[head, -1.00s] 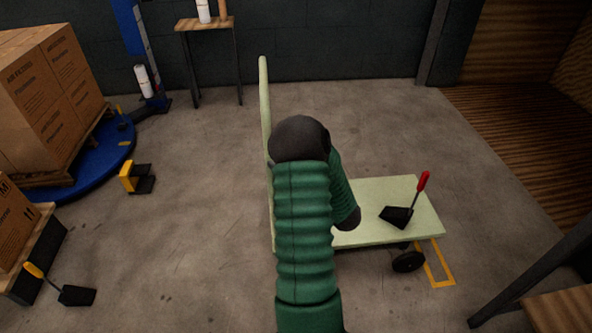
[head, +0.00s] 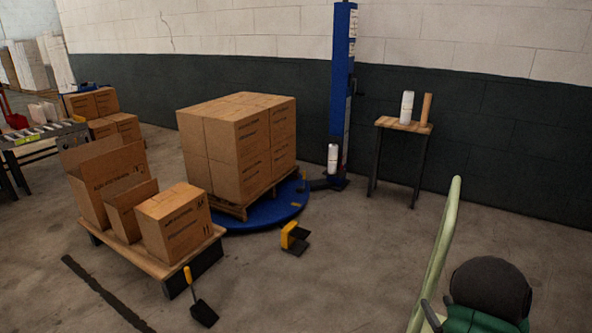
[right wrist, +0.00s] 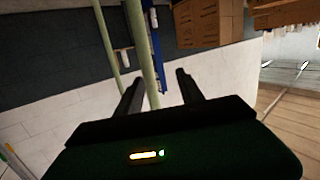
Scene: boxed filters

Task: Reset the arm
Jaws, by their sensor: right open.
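My right arm (head: 485,300), with a green ribbed sleeve and dark rounded joint, shows at the lower right of the head view, beside the pale green cart handle (head: 437,250). The right gripper (right wrist: 159,80) shows in the right wrist view with its two dark fingers apart and nothing clearly held. Pale green handle tubes (right wrist: 140,45) show beyond it, one running down between the fingers in the picture; I cannot tell its depth. My left gripper is in neither view.
Stacked cartons (head: 235,145) stand on a pallet on a blue round turntable (head: 262,216), with a blue mast (head: 341,90) behind. Open cartons (head: 115,185) sit on a low platform at left. A small table (head: 402,125) is by the wall.

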